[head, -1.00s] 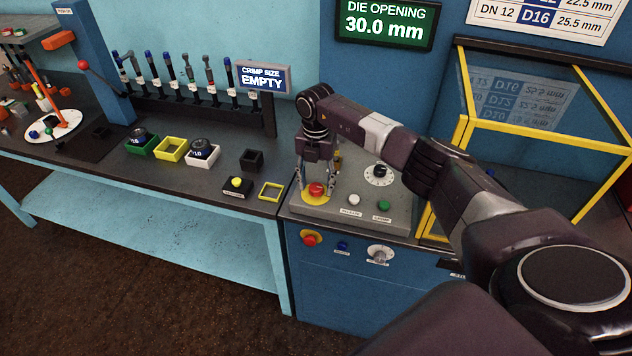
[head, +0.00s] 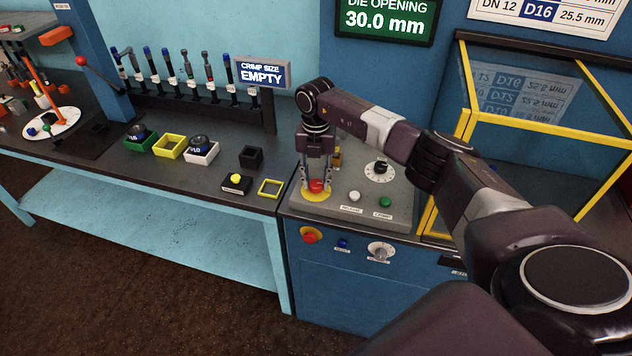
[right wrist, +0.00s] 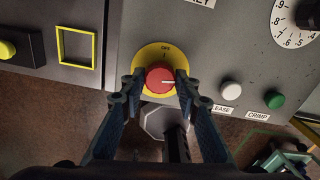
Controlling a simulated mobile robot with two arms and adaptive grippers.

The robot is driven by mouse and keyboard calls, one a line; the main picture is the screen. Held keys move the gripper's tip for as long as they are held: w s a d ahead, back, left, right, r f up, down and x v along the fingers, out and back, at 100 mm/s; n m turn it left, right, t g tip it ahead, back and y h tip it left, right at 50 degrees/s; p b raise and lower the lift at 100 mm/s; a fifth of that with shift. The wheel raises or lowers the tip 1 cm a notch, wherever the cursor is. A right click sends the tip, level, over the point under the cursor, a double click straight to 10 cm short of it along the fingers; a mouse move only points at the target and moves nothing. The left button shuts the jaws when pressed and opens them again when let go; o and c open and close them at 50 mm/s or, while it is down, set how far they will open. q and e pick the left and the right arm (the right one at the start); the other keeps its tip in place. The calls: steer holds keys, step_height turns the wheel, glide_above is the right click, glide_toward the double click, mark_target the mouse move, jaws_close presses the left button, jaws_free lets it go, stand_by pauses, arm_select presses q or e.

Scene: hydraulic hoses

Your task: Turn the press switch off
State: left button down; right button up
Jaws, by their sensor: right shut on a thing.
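The press switch, a red knob (head: 316,186) on a yellow disc, sits at the left of the grey sloped panel (head: 335,207). In the right wrist view the knob (right wrist: 159,80) has a white mark pointing right, and the disc shows the word OFF at its top edge. My right gripper (head: 317,182) points down over the switch. Its two fingertips are shut on opposite sides of the red knob, as the right wrist view (right wrist: 158,78) also shows. My left gripper is not in view.
A white button (head: 355,196), a green button (head: 384,202) and a dial (head: 380,172) are close right of the switch. Another red knob (head: 309,235) is on the front face below. A yellow-framed guard (head: 540,135) stands right. The bench at left holds small trays.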

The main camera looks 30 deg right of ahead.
mark_target(316, 183)
steer(key=n+b, duration=0.2)
steer(key=n, duration=0.1)
steer(key=shift+f+n, duration=0.1)
steer(key=shift+n, duration=0.2)
steer(key=n+b, duration=0.3)
steer(key=n, duration=0.1)
steer(key=shift+n, duration=0.3)
steer(key=n+b, duration=0.1)
steer(key=n, duration=0.3)
steer(key=shift+b, duration=0.4)
steer(key=shift+n+b, duration=0.45)
steer(key=shift+n, duration=1.35)
steer(key=shift+r, duration=0.2)
steer(key=o, duration=1.2)
steer(key=shift+c, duration=0.2)
step_height(316, 183, up, 12)
